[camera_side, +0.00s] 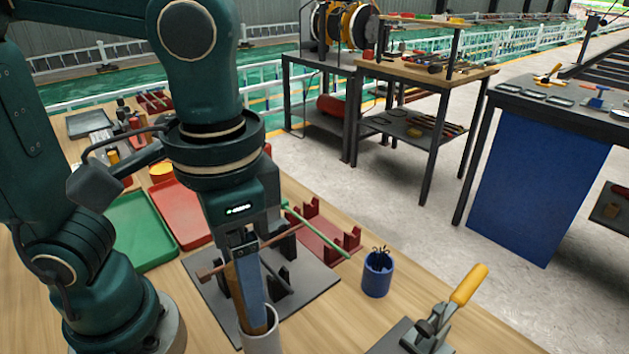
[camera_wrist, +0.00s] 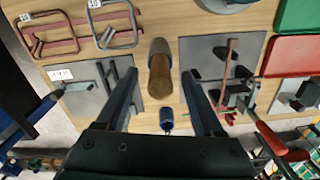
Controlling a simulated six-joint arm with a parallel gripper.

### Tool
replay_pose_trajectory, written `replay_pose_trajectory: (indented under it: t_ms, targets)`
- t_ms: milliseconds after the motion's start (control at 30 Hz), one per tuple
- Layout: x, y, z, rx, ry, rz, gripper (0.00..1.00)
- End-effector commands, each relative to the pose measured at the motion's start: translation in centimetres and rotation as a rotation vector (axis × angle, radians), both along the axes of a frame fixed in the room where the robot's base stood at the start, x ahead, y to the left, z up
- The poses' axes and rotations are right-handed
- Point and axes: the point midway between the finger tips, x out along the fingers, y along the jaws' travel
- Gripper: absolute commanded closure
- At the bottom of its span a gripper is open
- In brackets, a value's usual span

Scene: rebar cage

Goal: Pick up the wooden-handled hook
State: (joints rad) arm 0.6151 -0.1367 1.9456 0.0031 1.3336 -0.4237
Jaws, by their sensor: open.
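The wooden-handled hook (camera_side: 234,288) stands in a grey cup (camera_side: 262,343), its brown wooden handle upward; the metal hook end is hidden inside. In the wrist view the handle (camera_wrist: 160,78) lies between my two open fingers, with the cup's grey body (camera_wrist: 158,46) beyond it. My gripper (camera_wrist: 160,74) points down with a finger on each side of the handle and visible gaps at both sides. In the side view my gripper (camera_side: 248,300) is just above the cup, and one finger partly covers the handle.
A grey plate (camera_side: 207,290) with black supports carries a rust-coloured bar beside the cup; a green rod (camera_side: 318,230) crosses nearby. A blue cup (camera_side: 377,275) with thin wires and a yellow-handled clamp (camera_side: 468,286) stand to the right. Green (camera_side: 140,232) and red trays lie left.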

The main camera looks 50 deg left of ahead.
Motion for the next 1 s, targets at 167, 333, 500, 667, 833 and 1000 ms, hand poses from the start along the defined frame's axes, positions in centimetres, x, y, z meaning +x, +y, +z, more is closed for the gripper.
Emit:
replay_pose_trajectory:
  t_ms: [167, 333, 500, 667, 833, 1000]
  targets:
    - [-0.1, 0.1, -2.1, 0.004, 0.005, 0.0, 0.31]
    - [-0.1, 0.1, -3.8, 0.003, 0.004, 0.0, 0.31]
    - [0.0, 0.1, -4.4, 0.0, 0.001, 0.0, 0.31]
    - [0.0, 0.1, -4.4, 0.0, 0.0, 0.0, 0.31]
    - [0.0, 0.1, -4.4, 0.0, 0.0, 0.0, 0.77]
    - [0.0, 0.1, -4.4, 0.0, 0.0, 0.0, 1.0]
